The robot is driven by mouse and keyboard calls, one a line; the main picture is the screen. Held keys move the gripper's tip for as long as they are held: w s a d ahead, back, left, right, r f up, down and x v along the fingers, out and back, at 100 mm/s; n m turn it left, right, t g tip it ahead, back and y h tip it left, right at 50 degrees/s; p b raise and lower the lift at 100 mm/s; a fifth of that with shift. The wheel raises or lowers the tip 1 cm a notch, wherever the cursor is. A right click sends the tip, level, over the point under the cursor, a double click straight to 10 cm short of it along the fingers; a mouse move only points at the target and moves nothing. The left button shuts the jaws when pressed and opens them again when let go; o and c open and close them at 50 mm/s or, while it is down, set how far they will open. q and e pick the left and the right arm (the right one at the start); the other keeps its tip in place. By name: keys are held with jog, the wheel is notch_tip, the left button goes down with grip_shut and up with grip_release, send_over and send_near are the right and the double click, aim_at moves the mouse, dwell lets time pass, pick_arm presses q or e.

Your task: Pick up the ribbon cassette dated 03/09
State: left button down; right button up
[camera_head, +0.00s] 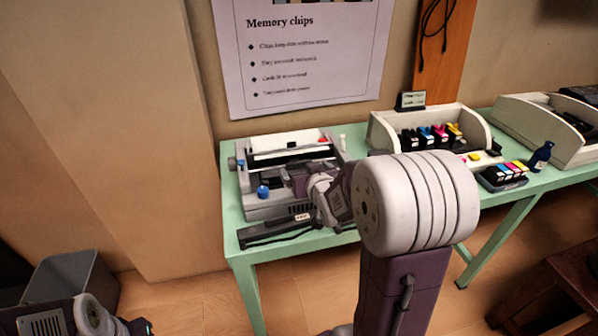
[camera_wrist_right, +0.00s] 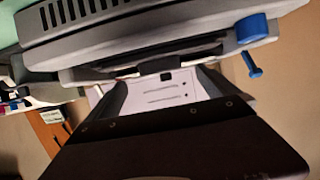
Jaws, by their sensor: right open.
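A long dark bar (camera_head: 272,231), which looks like a ribbon cassette, lies along the front left edge of the green table. My right gripper (camera_head: 292,180) is open over the printer's front right part, and my arm hides part of the printer. In the right wrist view, nothing shows clearly between the jaws (camera_wrist_right: 165,82), with the printer (camera_wrist_right: 130,30) close beyond. My left gripper is out of view.
A cream bin of ink cartridges (camera_head: 465,121) stands right of the printer, with a colour cartridge set (camera_head: 503,174) and a dark blue bottle (camera_head: 541,156) farther right. A grey bin (camera_head: 70,285) is on the floor at left. A stool (camera_head: 560,285) is at lower right.

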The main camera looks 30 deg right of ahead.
aim_at(299, 164)
jog(key=x, duration=0.5)
jog(key=c, duration=1.5)
notch_tip(299, 164, up, 10)
jog(key=p, duration=0.3)
